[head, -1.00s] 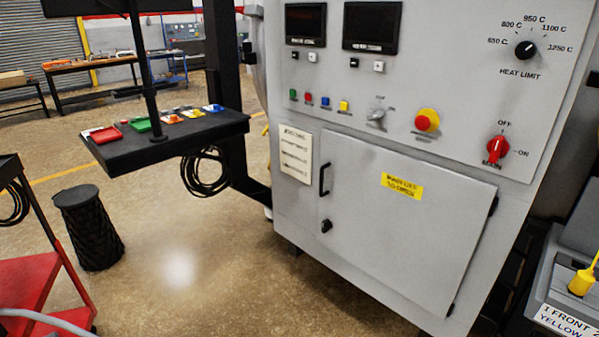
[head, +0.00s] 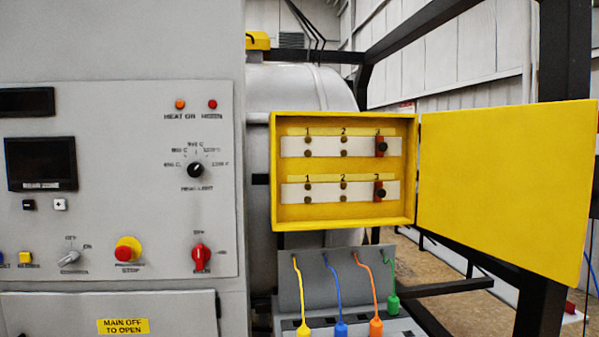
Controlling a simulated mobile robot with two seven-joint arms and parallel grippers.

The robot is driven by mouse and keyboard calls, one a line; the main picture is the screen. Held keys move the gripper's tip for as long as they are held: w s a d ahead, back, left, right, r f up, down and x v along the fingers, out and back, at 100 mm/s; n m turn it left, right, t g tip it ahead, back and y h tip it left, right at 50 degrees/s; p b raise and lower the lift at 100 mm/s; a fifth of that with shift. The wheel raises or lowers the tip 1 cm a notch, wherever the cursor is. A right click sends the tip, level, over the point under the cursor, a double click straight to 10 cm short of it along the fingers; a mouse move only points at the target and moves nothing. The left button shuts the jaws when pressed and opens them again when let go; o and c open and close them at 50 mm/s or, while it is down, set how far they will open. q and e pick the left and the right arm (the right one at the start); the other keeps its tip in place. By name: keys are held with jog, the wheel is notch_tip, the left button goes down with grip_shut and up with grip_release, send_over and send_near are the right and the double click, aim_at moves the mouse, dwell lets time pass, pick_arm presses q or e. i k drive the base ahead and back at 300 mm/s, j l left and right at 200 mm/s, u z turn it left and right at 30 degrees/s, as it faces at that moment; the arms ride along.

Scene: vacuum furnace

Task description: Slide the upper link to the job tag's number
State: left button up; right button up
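The yellow link box (head: 275,170) stands open on the right of the furnace panel in the head view. Inside are two white strips, each marked 1, 2, 3 with brass-coloured studs. On the upper strip (head: 312,147), the upper link (head: 380,146), red-brown with a black knob, sits at 3. On the lower strip (head: 312,192), the lower link (head: 380,192) also sits at 3. I cannot make out a job tag in this view. Neither of my grippers is in view.
The box's yellow door (head: 505,185) is swung open to the right. Below the box, a grey unit (head: 305,285) carries green, blue, orange and yellow cabled plugs. The grey control panel (head: 110,220) with a red switch (head: 201,257) fills the left. A black frame post (head: 560,60) stands behind the door.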

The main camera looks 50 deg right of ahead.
aim_at(381, 147)
jog(key=z, duration=2.2)
jog(key=l+u, duration=0.35)
